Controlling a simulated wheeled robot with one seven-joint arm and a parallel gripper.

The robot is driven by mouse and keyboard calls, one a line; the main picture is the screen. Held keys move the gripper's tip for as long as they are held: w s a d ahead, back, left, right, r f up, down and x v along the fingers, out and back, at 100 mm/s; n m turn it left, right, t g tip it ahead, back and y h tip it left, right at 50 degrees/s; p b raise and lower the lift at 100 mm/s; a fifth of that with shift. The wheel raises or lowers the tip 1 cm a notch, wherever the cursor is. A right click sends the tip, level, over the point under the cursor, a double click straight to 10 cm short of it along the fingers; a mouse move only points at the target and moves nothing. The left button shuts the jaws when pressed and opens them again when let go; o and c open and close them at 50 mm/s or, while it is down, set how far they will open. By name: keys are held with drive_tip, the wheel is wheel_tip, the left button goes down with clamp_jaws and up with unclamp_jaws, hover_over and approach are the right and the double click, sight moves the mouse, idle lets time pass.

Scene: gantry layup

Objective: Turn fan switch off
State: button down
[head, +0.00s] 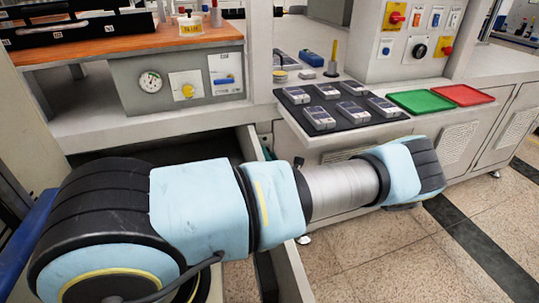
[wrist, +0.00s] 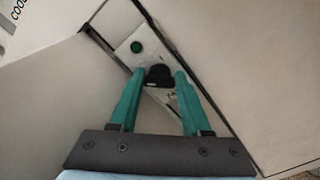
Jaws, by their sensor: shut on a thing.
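In the wrist view, my gripper (wrist: 160,73) has its two teal fingers on either side of a black switch knob (wrist: 158,78) and is shut on it. I cannot read a fan label; only part of a word shows at the top left. In the head view my arm stretches to the right, and my gripper and this switch are hidden.
Pale panels (wrist: 230,60) surround the switch closely. In the head view, a bench holds a black tray (head: 337,121) of several grey devices, a green tray (head: 414,101) and a red tray (head: 462,94). A panel with other switches (head: 419,48) stands behind. Tiled floor is open at right.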

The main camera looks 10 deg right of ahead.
drive_tip(key=shift+c, duration=1.8)
unclamp_jaws()
drive_tip(key=s+d+b, duration=0.1)
drive_tip(key=s+b, duration=0.1)
drive_tip(key=s, duration=0.8)
drive_tip(key=shift+s+d+b, duration=0.2)
drive_tip(key=shift+s+b, duration=0.1)
drive_tip(key=shift+s, duration=0.1)
drive_tip(key=shift+d, duration=0.1)
